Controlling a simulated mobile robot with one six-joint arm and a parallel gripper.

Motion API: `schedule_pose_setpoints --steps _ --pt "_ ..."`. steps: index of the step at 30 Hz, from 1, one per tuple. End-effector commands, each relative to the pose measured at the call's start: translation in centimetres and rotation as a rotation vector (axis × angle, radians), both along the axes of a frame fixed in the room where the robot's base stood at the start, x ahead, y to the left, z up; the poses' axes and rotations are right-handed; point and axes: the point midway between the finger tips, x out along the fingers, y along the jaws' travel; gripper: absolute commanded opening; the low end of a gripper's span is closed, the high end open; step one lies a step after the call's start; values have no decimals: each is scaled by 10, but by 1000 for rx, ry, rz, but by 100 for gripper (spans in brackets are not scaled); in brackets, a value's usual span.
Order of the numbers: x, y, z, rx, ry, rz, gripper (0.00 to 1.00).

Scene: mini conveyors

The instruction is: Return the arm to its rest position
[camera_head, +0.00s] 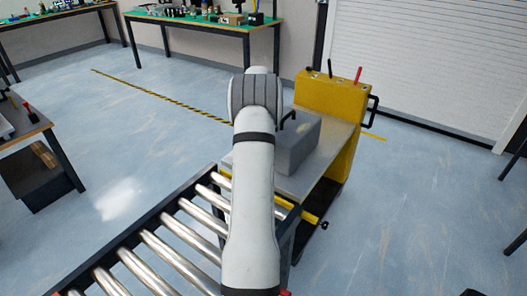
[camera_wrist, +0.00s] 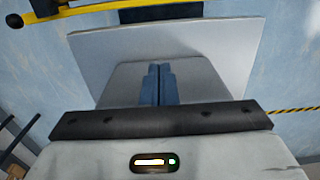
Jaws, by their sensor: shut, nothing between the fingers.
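My arm (camera_head: 255,200) rises through the middle of the head view, over the roller conveyor and in front of the yellow cart. My gripper (camera_wrist: 157,68) shows in the wrist view with its two dark blue fingers pressed together and nothing between them. It points toward the grey box (camera_wrist: 205,80) on the cart's pale platform (camera_wrist: 235,45). The gap between fingertips and box cannot be judged. In the head view the gripper is hidden behind my arm.
The yellow cart (camera_head: 335,105) carries a grey box (camera_head: 302,150) with a black handle. The roller conveyor (camera_head: 150,245) lies at lower left. A green-topped workbench (camera_head: 190,23) stands at the back, a dark table (camera_head: 25,130) at left. Open floor (camera_head: 410,220) lies right.

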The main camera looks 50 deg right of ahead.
Motion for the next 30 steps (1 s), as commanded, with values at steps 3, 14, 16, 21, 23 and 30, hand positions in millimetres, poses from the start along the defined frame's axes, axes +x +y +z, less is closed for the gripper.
schedule_pose_setpoints --steps 3,14,16,21,23,30 --pt "0 0 21 -1 -1 0 0" --pt "0 0 38 1 0 0 0" --pt "0 0 38 1 0 0 0" --pt "11 19 55 -6 -4 45 0" --pt "20 37 70 -12 -8 92 0" --pt "53 160 145 -46 -35 377 0"
